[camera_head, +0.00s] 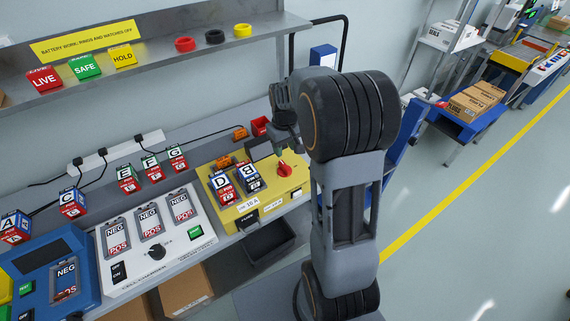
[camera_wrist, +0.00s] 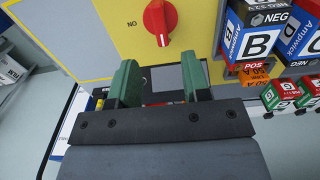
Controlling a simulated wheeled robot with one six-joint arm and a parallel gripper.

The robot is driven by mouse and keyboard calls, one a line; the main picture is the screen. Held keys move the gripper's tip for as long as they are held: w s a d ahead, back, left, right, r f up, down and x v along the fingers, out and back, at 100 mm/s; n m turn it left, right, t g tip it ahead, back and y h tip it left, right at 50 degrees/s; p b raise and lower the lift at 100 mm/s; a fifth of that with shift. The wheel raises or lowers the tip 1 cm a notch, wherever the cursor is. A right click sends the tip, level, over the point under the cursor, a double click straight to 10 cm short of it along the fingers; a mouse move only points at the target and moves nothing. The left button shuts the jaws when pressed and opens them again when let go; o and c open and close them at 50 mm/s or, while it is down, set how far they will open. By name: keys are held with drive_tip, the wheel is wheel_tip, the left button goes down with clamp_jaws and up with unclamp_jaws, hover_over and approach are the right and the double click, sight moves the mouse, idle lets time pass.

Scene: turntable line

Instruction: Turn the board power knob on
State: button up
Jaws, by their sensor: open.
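The red knob (camera_head: 284,169) sits on the yellow board (camera_head: 297,181), right of the two battery blocks. In the wrist view the red knob (camera_wrist: 159,22) is at the top centre, its grip bar nearly upright in the picture. The letters beside it look like "NO", possibly "ON" upside down. My gripper (camera_wrist: 160,80) is open, with two green fingers apart and nothing between them. The knob lies beyond the fingertips, apart from them. In the head view my arm hides part of the gripper.
Battery block B (camera_wrist: 257,42) stands close right of the knob in the wrist view; block D (camera_head: 222,186) stands beside it. The white cell charger (camera_head: 184,247) is left. A shelf (camera_head: 170,52) runs above.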

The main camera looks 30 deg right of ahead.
sight(285, 165)
wheel_tip(285, 165, down, 9)
drive_tip(key=shift+r+p, duration=0.1)
drive_tip(key=shift+p, duration=0.25)
drive_tip(key=shift+c, duration=0.2)
clamp_jaws()
